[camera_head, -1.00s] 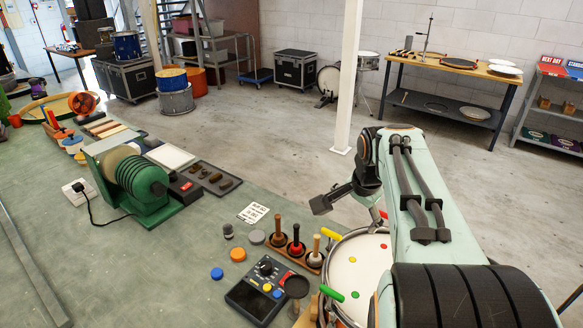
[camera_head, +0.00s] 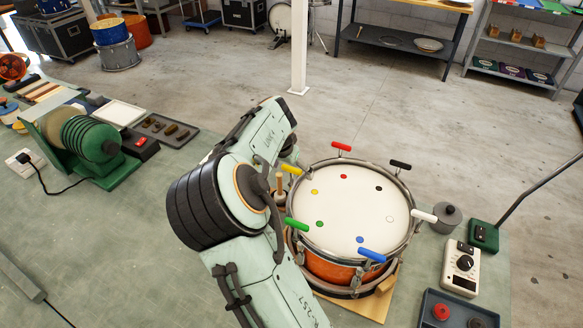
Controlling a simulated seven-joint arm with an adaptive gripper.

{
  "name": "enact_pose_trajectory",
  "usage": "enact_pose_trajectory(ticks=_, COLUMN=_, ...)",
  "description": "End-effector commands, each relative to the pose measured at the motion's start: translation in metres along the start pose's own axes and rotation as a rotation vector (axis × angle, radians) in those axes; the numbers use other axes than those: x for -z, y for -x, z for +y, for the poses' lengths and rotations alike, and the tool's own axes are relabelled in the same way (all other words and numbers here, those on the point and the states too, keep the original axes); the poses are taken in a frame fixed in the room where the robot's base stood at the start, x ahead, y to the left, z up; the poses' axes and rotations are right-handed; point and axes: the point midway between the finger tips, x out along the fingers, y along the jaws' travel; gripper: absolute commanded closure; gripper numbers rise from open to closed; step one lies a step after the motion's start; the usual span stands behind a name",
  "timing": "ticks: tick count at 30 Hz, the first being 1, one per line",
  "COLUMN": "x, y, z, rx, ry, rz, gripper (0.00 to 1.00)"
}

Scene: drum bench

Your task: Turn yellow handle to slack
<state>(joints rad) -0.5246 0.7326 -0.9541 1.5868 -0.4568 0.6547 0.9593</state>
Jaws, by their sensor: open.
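The yellow handle (camera_head: 291,169) sticks out from the left rim of an orange drum (camera_head: 345,268) with a white head. A yellow dot (camera_head: 314,192) lies on the head near it. Red (camera_head: 341,146), black (camera_head: 401,165), white (camera_head: 424,215), blue (camera_head: 371,254) and green (camera_head: 297,224) handles ring the same rim. My arm stands just left of the drum, with its upper links near the yellow handle. My gripper is hidden behind my arm, so its place relative to the handle cannot be told.
The drum rests on a wooden base (camera_head: 374,306) on the green bench. A green machine (camera_head: 92,150) is at the left.

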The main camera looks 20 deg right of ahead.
Motion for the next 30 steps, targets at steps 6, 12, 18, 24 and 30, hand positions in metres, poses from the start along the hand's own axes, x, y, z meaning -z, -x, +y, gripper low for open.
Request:
enact_pose_trajectory(ticks=6, x=-0.0001, y=0.0003, z=0.0, rx=0.0, ry=0.0, rz=0.0, gripper=0.46)
enact_pose_trajectory(ticks=12, x=-0.0002, y=0.0001, z=0.0, rx=0.0, ry=0.0, rz=0.0, gripper=0.8)
enact_pose_trajectory(ticks=18, x=-0.0004, y=-0.0003, z=0.0, rx=0.004, ry=0.01, rz=-0.001, gripper=0.8)
enact_pose_trajectory(ticks=24, x=-0.0004, y=-0.0001, z=0.0, rx=0.031, ry=0.071, rz=-0.001, gripper=0.8)
enact_pose_trajectory(ticks=30, x=0.0002, y=-0.0003, z=0.0006, rx=0.085, ry=0.197, rz=0.0, gripper=0.8)
